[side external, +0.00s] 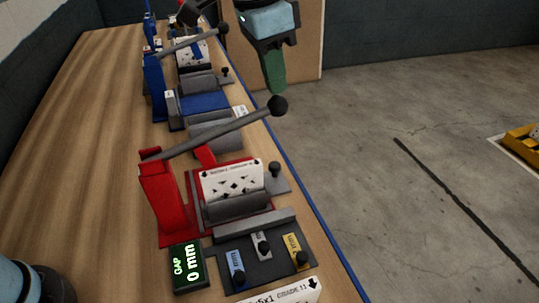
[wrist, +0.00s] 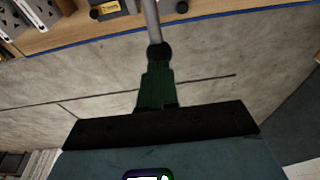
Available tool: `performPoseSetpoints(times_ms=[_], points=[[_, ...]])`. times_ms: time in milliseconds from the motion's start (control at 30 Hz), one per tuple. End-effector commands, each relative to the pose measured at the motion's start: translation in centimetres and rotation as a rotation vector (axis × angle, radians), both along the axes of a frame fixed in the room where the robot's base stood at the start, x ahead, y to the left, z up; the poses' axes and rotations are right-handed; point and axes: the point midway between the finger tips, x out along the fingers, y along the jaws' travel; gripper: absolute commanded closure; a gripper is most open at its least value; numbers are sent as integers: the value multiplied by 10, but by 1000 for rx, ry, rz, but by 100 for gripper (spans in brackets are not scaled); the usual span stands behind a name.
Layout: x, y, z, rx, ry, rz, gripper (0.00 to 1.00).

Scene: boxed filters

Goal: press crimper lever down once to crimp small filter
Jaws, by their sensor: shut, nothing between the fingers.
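The red crimper (side external: 172,205) stands on the bench at the near end. Its grey lever (side external: 215,130) slants up to the right and ends in a black knob (side external: 278,105). A white patterned piece (side external: 232,181), perhaps a filter, stands upright in it. My gripper (side external: 275,90) has green fingers, shut and empty, with tips close above the knob in the side view. In the wrist view, the fingertips (wrist: 157,68) appear right by the knob (wrist: 159,52) on the lever rod (wrist: 151,18). I cannot tell whether they touch.
A blue crimper (side external: 153,88) with its own raised lever (side external: 195,42) stands behind. A display (side external: 187,266) reads GAP 0 mm. Open floor (side external: 400,130) lies right of the bench's blue edge.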

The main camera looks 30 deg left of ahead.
Motion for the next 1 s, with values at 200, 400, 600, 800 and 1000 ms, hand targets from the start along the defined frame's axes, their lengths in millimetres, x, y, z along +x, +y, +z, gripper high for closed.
performPoseSetpoints(times_ms=[200, 400, 600, 800, 1000], points=[[0, 0, -8, 0, 0, 0, 100], [0, -1, -15, 0, 0, 0, 100], [0, -1, -23, 1, 1, 0, 100], [1, -1, -30, 1, 1, 0, 100], [1, -1, -37, 1, 1, 0, 100]])
